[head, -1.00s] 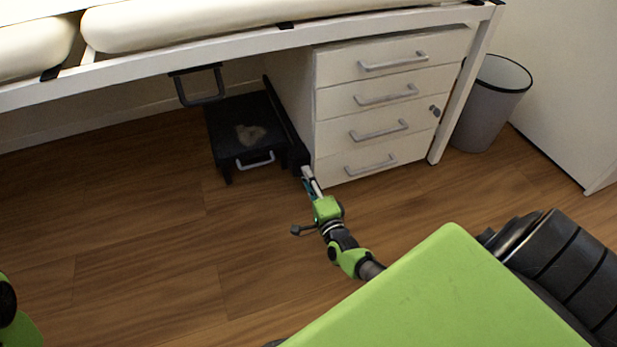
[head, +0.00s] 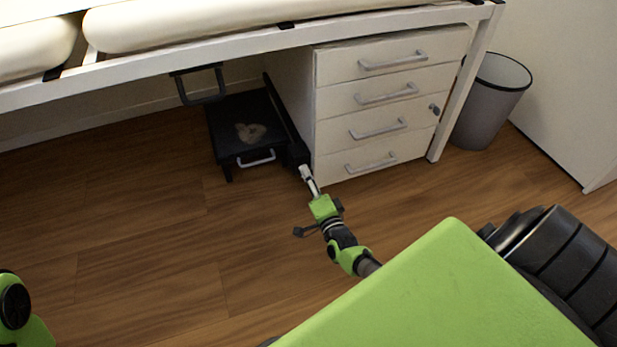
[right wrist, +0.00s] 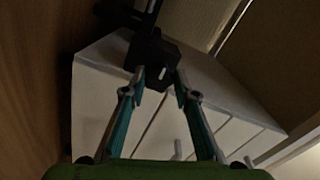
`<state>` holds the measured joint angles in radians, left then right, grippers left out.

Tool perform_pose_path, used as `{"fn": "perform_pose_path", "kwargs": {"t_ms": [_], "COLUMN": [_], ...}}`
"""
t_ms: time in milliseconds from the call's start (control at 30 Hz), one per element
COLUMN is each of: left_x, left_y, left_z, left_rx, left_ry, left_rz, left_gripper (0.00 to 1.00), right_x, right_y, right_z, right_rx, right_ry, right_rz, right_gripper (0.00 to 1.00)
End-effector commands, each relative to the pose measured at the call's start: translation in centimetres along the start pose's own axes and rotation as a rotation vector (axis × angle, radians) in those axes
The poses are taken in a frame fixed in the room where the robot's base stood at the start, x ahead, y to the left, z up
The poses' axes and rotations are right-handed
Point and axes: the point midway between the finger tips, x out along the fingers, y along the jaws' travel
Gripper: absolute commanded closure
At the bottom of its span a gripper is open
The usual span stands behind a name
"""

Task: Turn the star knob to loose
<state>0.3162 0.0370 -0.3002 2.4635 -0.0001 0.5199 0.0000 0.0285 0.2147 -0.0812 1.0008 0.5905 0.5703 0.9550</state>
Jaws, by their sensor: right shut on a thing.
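The star knob (head: 298,154) is a black, dark-on-dark piece at the front end of a black bar beside the low black stand (head: 231,139). In the right wrist view the black knob (right wrist: 154,58) sits between my fingertips, its lobes hard to make out. My right gripper (head: 304,169) reaches it from the front, and in the wrist view the gripper (right wrist: 159,76) is shut on the knob with a finger on each side. A small pale mark (right wrist: 163,73) shows on its face. My left gripper is out of view; only part of my left arm shows.
A white drawer cabinet (head: 345,80) stands close to the right of the knob. The bed frame (head: 240,44) passes above. A grey bin (head: 487,105) stands at the right. The wooden floor (head: 150,240) at left is clear.

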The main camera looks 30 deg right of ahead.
Motion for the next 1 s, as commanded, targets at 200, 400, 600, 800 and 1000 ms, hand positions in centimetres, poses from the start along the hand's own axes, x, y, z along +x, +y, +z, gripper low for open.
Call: {"fn": "perform_pose_path", "kwargs": {"t_ms": [200, 400, 600, 800, 1000], "left_x": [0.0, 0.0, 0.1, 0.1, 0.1], "left_y": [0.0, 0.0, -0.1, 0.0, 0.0], "left_z": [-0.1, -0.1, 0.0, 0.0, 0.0], "left_rx": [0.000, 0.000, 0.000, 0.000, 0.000], "left_ry": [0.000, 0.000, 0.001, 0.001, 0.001], "left_rz": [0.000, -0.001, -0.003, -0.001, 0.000], "left_gripper": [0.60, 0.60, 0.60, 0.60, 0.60], "right_x": [0.0, 0.0, -0.9, -4.5, -8.7], "right_y": [0.1, 0.0, 0.1, 0.2, 0.2], "right_z": [-0.1, 0.0, 0.0, 0.1, 0.0], "right_rx": [-0.002, -0.001, 0.001, 0.000, -0.001], "right_ry": [0.000, 0.000, -0.001, -0.002, -0.001], "right_rz": [0.001, 0.001, 0.002, 0.004, 0.003], "right_gripper": [0.56, 0.56, 0.56, 0.56, 0.56]}}
